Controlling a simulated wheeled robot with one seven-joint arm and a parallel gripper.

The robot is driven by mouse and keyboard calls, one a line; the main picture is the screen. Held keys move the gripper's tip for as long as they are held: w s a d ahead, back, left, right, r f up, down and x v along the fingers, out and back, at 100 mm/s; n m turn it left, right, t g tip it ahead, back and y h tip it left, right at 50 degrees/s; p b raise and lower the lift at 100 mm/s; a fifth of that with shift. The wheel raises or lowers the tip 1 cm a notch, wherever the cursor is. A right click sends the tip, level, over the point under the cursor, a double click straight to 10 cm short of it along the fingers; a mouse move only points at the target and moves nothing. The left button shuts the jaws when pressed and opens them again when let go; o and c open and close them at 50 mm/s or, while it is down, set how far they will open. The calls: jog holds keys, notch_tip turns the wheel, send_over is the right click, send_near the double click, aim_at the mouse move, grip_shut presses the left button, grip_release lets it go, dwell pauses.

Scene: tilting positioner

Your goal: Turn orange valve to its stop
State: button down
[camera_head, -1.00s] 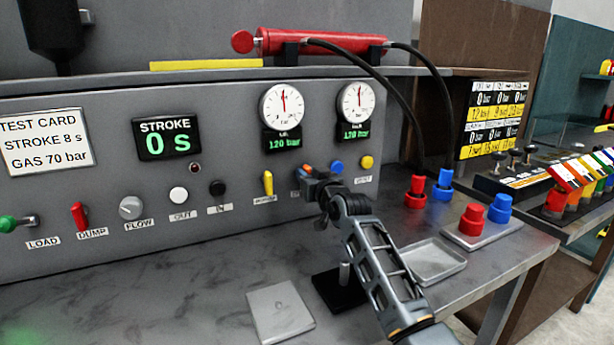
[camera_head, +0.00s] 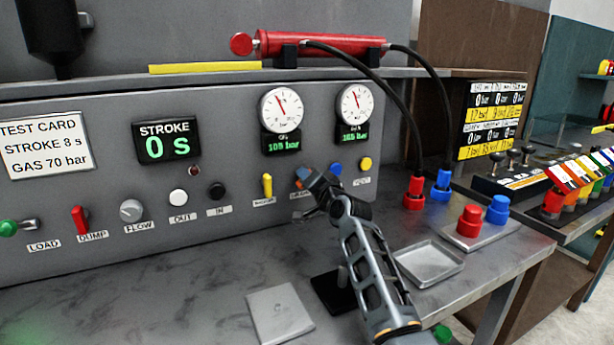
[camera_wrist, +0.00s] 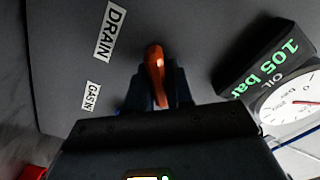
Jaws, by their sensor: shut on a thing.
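The orange valve (camera_wrist: 155,70) is a small lever on the grey panel, between the jaws of my gripper (camera_wrist: 155,92) in the wrist view. In the head view only a bit of the orange valve (camera_head: 302,173) shows past my gripper (camera_head: 312,180), which hides most of it. My gripper is shut on the lever. The left gauge (camera_head: 282,110), marked OIL in the wrist view (camera_wrist: 290,103), reads 105 bar. The DRAIN label (camera_wrist: 112,32) is beside the valve in the wrist view.
A yellow lever (camera_head: 267,185) is just left of my gripper; blue (camera_head: 336,168) and yellow (camera_head: 366,163) knobs are to its right. A metal tray (camera_head: 430,264) and a grey plate (camera_head: 280,312) lie on the bench below. The bench front left is clear.

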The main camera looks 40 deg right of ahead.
jog(key=m+p, duration=0.1)
jog(key=m, duration=0.3)
jog(key=shift+m, duration=0.3)
jog(key=shift+d+f+m+p, duration=0.1)
jog(key=shift+f+m+p, duration=0.1)
jog(key=shift+m+p, duration=1.05)
jog(key=shift+s+f+m+b, duration=0.1)
jog(key=shift+m+b, duration=0.25)
jog(key=shift+m, duration=0.2)
jog(key=c, duration=1.1)
grip_release()
jog(key=v, duration=0.7)
jog(key=shift+s, duration=0.35)
